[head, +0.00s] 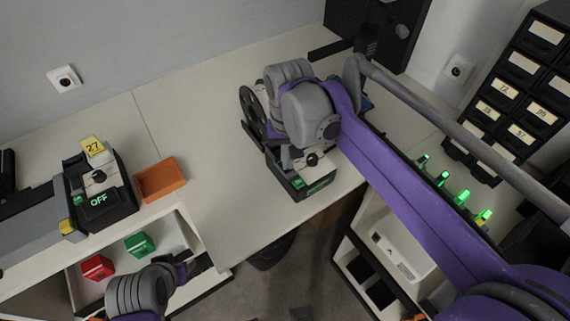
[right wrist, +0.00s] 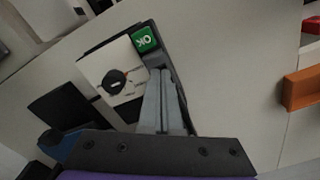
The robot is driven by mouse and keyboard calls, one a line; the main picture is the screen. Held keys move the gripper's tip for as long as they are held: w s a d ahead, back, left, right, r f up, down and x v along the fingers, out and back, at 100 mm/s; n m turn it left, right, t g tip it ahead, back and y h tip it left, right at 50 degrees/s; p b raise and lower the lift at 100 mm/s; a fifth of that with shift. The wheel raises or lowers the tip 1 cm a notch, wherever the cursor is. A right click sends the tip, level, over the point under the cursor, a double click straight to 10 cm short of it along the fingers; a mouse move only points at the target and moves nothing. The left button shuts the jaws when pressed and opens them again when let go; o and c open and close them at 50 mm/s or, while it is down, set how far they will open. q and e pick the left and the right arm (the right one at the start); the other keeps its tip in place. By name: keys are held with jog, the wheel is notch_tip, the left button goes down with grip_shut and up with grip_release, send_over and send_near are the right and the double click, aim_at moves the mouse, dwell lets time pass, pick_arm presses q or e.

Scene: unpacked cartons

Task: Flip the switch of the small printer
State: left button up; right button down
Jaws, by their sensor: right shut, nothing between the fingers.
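The small printer, probably the machine with a dark spool (head: 252,112), stands mid-table in the head view, largely hidden by my right arm. Its dark front (head: 292,188) carries a green-lit display (head: 319,185), too small to read here. In the right wrist view, its pale panel (right wrist: 110,62) has a round black knob (right wrist: 116,80), and a lit green sign (right wrist: 145,40) appears to read ON, upside down. My right gripper (right wrist: 163,75) is shut and empty, fingertips beside the panel below the sign; contact is unclear. My left gripper (head: 198,266) is low left, its jaws unclear.
Another machine (head: 100,190) at left shows OFF and bears a yellow 27 tag (head: 93,146). An orange tray (head: 160,180) is beside it. Red (head: 97,267) and green (head: 139,244) blocks lie below. Green-lit switches (head: 462,197) and dark drawers (head: 522,70) are at right.

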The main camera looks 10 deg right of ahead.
pick_arm(q)
jog(key=shift+f, duration=0.2)
pick_arm(e)
jog(key=shift+f, duration=0.35)
jog(key=shift+r+p, duration=2.25)
jog(key=shift+r, duration=1.35)
pick_arm(q)
notch_tip(320, 180, up, 6)
jog(key=w, duration=0.1)
jog(key=shift+w, duration=0.3)
jog(key=shift+f, duration=0.1)
pick_arm(e)
jog(key=s+d+f+n+t, duration=0.2)
jog(key=s+d+f+t, duration=0.3)
jog(key=s+f, duration=0.7)
jog(key=shift+s+d, duration=0.8)
